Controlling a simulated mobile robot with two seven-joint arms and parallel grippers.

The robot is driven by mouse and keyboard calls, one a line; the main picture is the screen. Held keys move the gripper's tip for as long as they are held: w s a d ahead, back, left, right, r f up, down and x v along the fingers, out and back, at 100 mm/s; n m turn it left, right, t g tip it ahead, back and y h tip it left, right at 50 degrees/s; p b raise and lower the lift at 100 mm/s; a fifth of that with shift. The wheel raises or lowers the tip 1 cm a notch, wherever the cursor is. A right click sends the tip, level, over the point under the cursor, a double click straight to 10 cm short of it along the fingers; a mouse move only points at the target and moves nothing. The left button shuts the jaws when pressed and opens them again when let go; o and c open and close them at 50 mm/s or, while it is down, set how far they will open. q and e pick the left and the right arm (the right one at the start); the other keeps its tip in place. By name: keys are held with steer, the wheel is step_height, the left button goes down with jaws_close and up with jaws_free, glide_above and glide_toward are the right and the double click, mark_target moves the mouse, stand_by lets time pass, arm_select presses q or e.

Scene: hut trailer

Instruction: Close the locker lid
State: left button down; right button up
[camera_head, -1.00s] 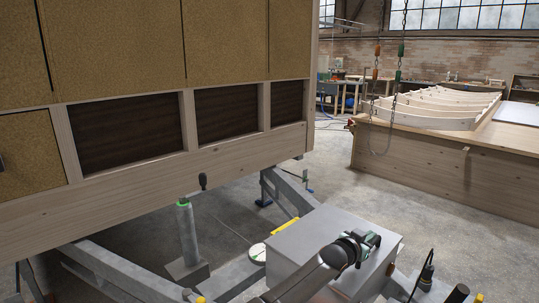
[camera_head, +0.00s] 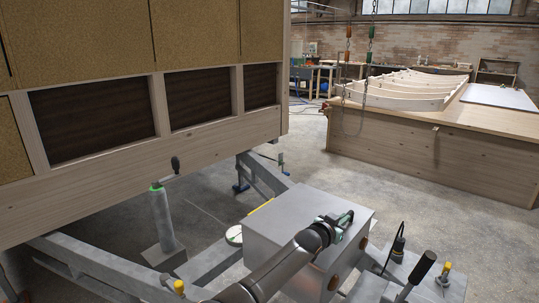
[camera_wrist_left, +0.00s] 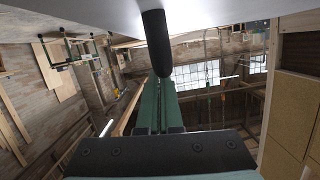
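The locker is a plain grey box (camera_head: 290,212) on the trailer's drawbar, at the lower middle of the head view. Its top lies flat and looks closed; any gap along the lid edge is too small to tell. My left gripper (camera_head: 338,222) is over the right part of the top; touching cannot be told. In the left wrist view, its two green fingers (camera_wrist_left: 159,102) lie side by side with a thin dark line between them. A black cylinder (camera_wrist_left: 157,42) stands at their tips, before a pale grey surface (camera_wrist_left: 80,12). My right gripper is not in view.
The trailer hut wall (camera_head: 130,165) rises at the left. A grey jack post (camera_head: 162,218) stands beneath it. A black lever (camera_head: 418,273) and yellow-topped fittings (camera_head: 444,270) stand right of the box. A wooden bench (camera_head: 430,148) stands behind, with open concrete floor between.

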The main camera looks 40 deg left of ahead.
arm_select(q)
steer(key=shift+s+f, duration=0.1)
steer(key=shift+f, duration=0.1)
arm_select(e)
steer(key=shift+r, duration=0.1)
arm_select(q)
steer(key=shift+r+p, duration=0.25)
steer(key=shift+p, duration=0.1)
steer(key=s+r+p, duration=0.5)
steer(key=s+r, duration=0.1)
steer(key=s, duration=0.3)
steer(key=shift+s+d, duration=0.3)
steer(key=shift+d, duration=0.15)
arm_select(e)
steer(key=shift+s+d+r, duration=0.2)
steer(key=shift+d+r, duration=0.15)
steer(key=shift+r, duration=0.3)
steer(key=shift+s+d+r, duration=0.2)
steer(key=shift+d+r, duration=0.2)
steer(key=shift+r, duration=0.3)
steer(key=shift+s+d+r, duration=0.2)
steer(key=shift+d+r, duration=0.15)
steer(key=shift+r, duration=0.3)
